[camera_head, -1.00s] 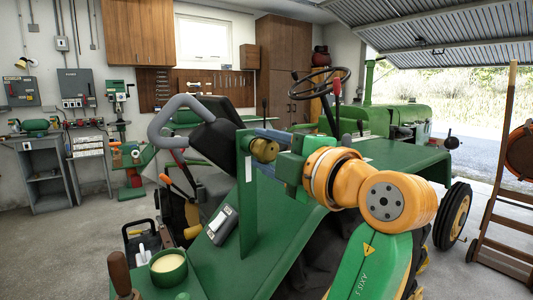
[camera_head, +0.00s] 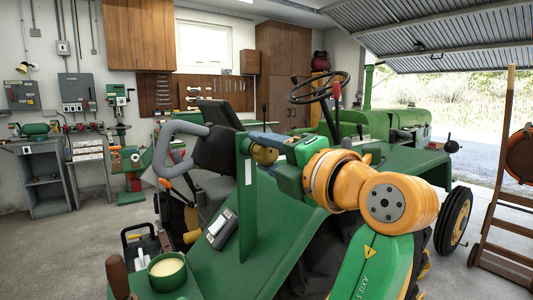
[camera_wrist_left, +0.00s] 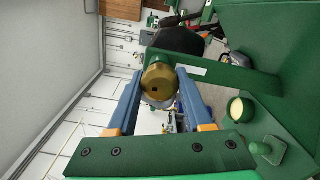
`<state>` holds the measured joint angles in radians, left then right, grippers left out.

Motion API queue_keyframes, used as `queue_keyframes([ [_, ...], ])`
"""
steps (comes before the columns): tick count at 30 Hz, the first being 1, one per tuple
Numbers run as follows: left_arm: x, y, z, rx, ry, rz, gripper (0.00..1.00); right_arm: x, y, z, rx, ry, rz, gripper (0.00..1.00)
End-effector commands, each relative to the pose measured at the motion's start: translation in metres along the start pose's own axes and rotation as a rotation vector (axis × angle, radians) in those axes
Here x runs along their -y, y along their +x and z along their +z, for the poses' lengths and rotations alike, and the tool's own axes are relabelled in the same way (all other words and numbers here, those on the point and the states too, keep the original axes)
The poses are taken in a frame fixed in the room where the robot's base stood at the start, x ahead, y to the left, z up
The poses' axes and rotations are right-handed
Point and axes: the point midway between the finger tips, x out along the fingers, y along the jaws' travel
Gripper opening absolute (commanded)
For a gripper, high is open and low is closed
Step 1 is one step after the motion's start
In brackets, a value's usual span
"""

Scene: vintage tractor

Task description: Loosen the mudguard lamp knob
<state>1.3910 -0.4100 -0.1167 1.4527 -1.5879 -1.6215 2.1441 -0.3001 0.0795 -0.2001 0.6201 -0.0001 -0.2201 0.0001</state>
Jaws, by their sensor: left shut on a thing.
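My left gripper (camera_head: 262,143) is at the upper edge of an upright green plate (camera_head: 246,205) on the green mudguard (camera_head: 275,230). Its blue fingers are shut on a round brass knob (camera_head: 265,156). The fingers hide part of the knob's sides. Behind the plate is a black part (camera_head: 213,150) beside a grey looped tube (camera_head: 163,150); I cannot tell whether it is the lamp. My right gripper is not in view.
A green cup (camera_head: 167,272) with cream contents and a brown-handled lever (camera_head: 118,275) stand at the front left. A grey box (camera_head: 222,228) lies against the plate. The steering wheel (camera_head: 319,87) is beyond my arm. Open floor lies at left.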

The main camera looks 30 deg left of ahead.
Motion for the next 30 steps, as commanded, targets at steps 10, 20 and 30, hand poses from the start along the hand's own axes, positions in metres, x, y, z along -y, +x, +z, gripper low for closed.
queue_keyframes([
  [10, -0.001, 0.0, 0.0, 0.001, 0.0, 0.003, 0.7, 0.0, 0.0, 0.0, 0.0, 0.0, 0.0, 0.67],
  [20, 0.0, -0.001, 0.0, 0.0, 0.001, 0.001, 0.81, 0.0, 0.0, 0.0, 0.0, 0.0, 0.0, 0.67],
  [30, -0.001, -0.06, 0.0, 0.002, 0.0, 0.004, 0.81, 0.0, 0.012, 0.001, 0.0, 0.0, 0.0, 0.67],
])
